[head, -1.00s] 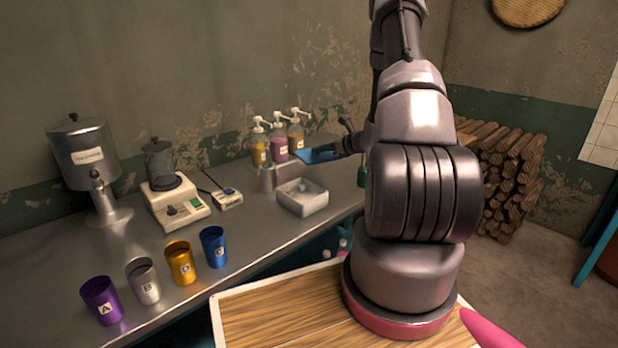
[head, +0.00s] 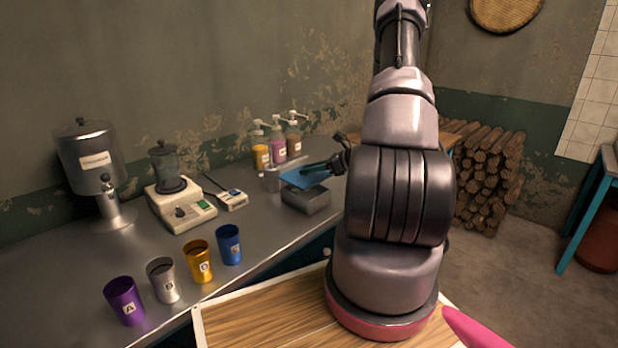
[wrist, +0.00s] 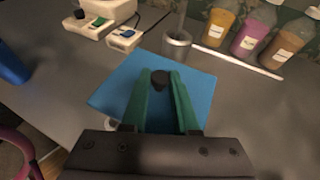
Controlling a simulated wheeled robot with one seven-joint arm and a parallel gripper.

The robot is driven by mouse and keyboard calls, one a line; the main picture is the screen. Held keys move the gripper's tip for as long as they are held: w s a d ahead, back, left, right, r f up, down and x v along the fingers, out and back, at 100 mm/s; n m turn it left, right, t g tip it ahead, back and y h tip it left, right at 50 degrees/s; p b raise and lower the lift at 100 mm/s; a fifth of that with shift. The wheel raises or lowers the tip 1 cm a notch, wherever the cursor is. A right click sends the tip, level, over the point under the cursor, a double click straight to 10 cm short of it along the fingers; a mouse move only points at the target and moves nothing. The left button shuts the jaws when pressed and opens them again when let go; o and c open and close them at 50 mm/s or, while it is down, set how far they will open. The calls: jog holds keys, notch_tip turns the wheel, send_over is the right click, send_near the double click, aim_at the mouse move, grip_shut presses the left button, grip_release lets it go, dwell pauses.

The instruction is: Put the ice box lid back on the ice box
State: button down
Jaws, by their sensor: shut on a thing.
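The ice box lid (head: 300,178) is a flat blue square with a dark knob. My gripper (head: 330,165) is shut on the lid's knob. In the wrist view the lid (wrist: 205,95) lies under the green fingers of my gripper (wrist: 160,82), which pinch the knob from both sides. The ice box (head: 308,200) is a grey square box on the counter. In the head view the lid is over the box's back left part and looks a little tilted. I cannot tell whether it touches the box. In the wrist view the lid and gripper hide nearly all of the box.
A metal cup (head: 272,180) stands just left of the lid. Pump bottles (head: 279,148) stand behind. Several coloured cups (head: 200,262) line the counter's front edge.

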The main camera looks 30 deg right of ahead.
aim_at(316, 176)
jog(key=shift+f, duration=1.25)
jog(key=shift+f, duration=0.3)
jog(key=shift+f, duration=0.15)
jog(key=c, duration=0.7)
grip_release()
